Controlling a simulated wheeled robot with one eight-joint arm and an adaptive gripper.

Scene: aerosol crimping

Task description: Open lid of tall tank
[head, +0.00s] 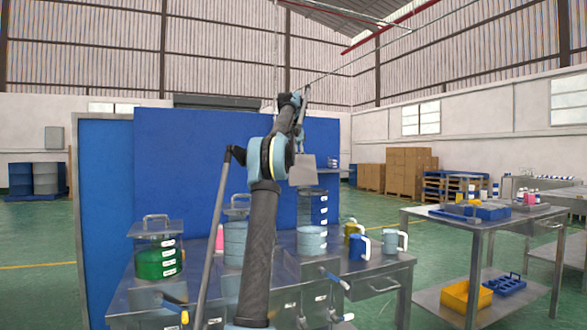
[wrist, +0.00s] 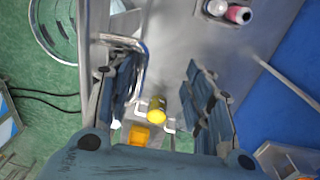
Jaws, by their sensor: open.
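In the head view, a dark blue tall tank (head: 312,208) with white labels stands at the back of the metal table. A grey plate, which looks like a lid (head: 302,175), shows tilted directly above it; I cannot tell whether it touches the tank. My gripper (head: 301,143) hangs just above this plate and is small there. In the wrist view, my gripper (wrist: 163,98) has its two dark fingers spread wide. A bent metal handle (wrist: 139,65) runs beside the left finger. The gap between the fingers holds nothing I can make out.
A yellow jug (head: 351,230) and a blue jug (head: 359,247) stand to the right. A blue partition (head: 185,160) rises behind.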

